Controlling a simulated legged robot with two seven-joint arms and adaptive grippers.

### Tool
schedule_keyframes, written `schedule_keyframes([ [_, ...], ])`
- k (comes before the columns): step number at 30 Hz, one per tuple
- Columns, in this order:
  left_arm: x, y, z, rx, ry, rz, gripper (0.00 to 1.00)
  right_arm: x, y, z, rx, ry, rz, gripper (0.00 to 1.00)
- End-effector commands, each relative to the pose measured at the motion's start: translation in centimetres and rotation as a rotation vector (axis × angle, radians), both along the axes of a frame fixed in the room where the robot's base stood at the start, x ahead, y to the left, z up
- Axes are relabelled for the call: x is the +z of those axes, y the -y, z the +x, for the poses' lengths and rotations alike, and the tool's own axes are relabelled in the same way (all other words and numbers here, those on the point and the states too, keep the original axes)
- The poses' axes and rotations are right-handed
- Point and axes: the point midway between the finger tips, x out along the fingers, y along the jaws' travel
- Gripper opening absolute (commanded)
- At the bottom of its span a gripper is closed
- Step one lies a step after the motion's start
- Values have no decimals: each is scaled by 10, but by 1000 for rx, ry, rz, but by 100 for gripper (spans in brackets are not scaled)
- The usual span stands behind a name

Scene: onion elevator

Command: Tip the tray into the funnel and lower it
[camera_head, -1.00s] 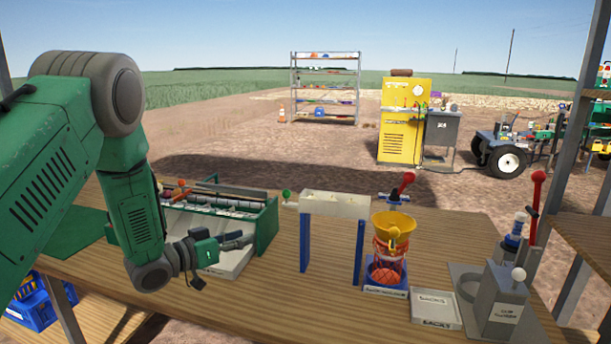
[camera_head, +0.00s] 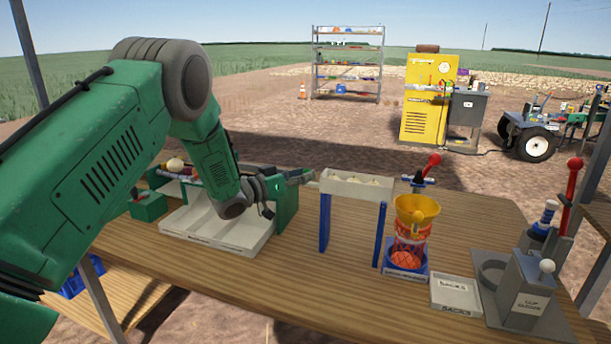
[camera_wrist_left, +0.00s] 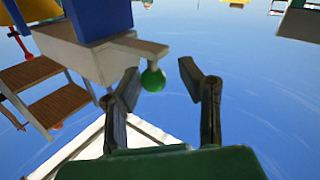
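The tray (camera_head: 357,187) is a pale, long box held level on two blue posts (camera_head: 324,222), with several pale onions in it. The tray also shows in the left wrist view (camera_wrist_left: 75,52); a green ball knob (camera_wrist_left: 153,80) sticks out from its end. My left gripper (camera_wrist_left: 157,72) is open, with the knob between or just beyond its fingertips; contact cannot be told. In the head view my left gripper (camera_head: 306,176) is at the tray's left end and hides the knob. The yellow funnel (camera_head: 417,208) stands right of the tray, above a red net sack (camera_head: 408,248). My right gripper is not in view.
A white divided bin (camera_head: 232,242) lies below my left forearm. A red-handled lever (camera_head: 431,163) stands behind the funnel. A flat sacks tray (camera_head: 456,293) and a grey clip machine (camera_head: 527,292) are at the right. The bench front is clear.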

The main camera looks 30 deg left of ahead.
Motion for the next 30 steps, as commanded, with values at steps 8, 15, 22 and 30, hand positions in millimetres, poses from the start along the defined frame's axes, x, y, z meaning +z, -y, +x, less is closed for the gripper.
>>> schedule_keyframes([
  [8, 1, 5, 8, 3, 0, 2, 30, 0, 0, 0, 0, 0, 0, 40],
  [15, 1, 2, 8, 2, 1, 0, 0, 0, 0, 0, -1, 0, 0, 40],
  [22, 0, 2, 7, 3, -2, 2, 0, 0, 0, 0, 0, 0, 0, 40],
  [30, 10, 3, 7, 3, -11, 38, 0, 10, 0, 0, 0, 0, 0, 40],
])
